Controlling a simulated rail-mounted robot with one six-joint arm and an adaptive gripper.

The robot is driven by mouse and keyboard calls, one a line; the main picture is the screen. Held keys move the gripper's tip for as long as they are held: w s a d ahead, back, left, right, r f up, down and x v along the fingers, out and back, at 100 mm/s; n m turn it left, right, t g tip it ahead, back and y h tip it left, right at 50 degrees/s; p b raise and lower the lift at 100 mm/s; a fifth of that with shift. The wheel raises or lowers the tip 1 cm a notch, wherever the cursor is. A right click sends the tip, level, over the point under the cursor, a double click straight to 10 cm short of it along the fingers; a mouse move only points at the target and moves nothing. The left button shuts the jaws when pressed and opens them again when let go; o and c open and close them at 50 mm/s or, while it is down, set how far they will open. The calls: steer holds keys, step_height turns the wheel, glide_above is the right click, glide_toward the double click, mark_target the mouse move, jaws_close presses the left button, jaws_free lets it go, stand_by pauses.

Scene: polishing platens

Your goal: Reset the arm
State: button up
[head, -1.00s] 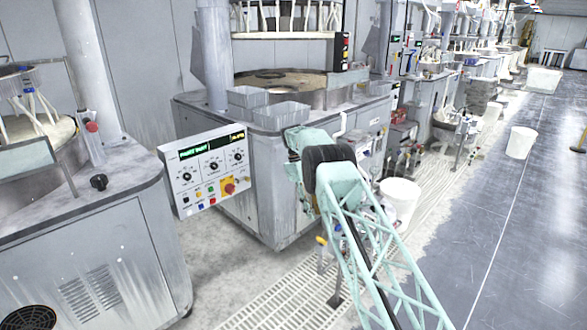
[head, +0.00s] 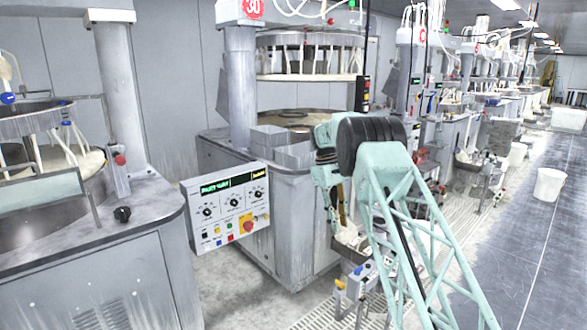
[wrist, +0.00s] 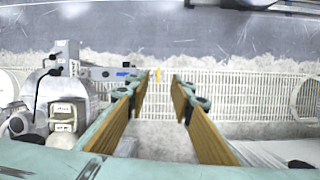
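My pale green lattice arm rises from the lower right in the head view and bends at a black ribbed joint. Its wrist hangs down in front of the middle machine. My gripper (wrist: 160,84) shows in the wrist view with its two tan-padded fingers spread apart and nothing between them. In the head view its fingers are small and partly hidden by the arm. The wrist view looks down past the fingers onto a pale floor grating (wrist: 230,95).
A control panel (head: 228,207) juts out left of the arm. A polishing machine (head: 270,190) with grey trays (head: 295,155) on its deck stands behind. Another machine (head: 100,260) fills the left. A white bucket (head: 549,185) stands on the open aisle floor (head: 535,250) at right.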

steer(key=s+d+r, duration=0.1)
steer(key=s+r, duration=0.5)
steer(key=r, duration=0.6)
steer(key=s+d+r+m+t+y, duration=0.1)
steer(key=s+r+m+t, duration=0.1)
steer(key=s+r, duration=0.95)
steer(key=s+d+r+m+t, duration=0.1)
steer(key=s+r, duration=0.8)
steer(key=s, duration=0.5)
steer(key=s+r+m+t, duration=0.2)
steer(key=s, duration=2)
steer(key=s+f+m, duration=0.1)
steer(key=s+f, duration=0.2)
steer(key=s, duration=0.7)
steer(key=s+f+m+t+y, duration=0.1)
steer(key=s+f, duration=0.3)
steer(key=s, duration=0.6)
steer(key=shift+d+f, duration=0.25)
steer(key=shift+f, duration=0.05)
